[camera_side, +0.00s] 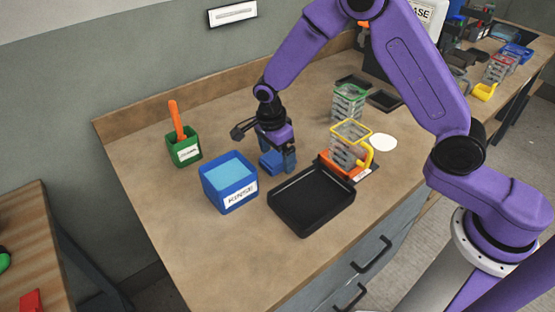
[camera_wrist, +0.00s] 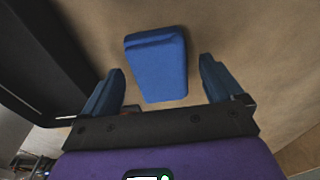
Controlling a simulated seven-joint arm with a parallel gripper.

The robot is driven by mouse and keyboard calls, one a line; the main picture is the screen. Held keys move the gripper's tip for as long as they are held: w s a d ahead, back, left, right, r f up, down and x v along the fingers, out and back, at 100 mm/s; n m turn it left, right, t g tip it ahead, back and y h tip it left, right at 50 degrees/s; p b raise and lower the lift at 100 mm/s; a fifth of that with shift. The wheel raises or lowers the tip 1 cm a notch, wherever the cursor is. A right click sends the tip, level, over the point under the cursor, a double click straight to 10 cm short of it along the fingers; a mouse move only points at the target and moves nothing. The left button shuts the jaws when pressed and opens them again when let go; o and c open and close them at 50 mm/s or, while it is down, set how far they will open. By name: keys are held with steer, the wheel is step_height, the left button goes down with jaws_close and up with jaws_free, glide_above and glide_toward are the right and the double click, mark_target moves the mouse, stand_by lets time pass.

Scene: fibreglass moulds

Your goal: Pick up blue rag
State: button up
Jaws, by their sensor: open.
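The blue rag (camera_wrist: 157,66) is a small folded block lying on the wooden table. In the wrist view it sits ahead of and between my two fingers, with a gap on each side. My gripper (camera_wrist: 155,90) is open and empty, its fingers not touching the rag in that view. In the side view my gripper (camera_side: 280,163) points down just over the rag (camera_side: 266,160), which is partly hidden behind a finger.
A blue bin (camera_side: 230,193) of light blue contents and a black tray (camera_side: 311,199) stand close by. A green box (camera_side: 185,152) with an orange handle is at the left. A yellow-rimmed rack (camera_side: 350,133) is at the right. Bare table (camera_side: 160,220) lies at the front left.

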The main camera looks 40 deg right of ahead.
steer(key=shift+f, duration=0.35)
steer(key=shift+f, duration=0.15)
steer(key=c, duration=1)
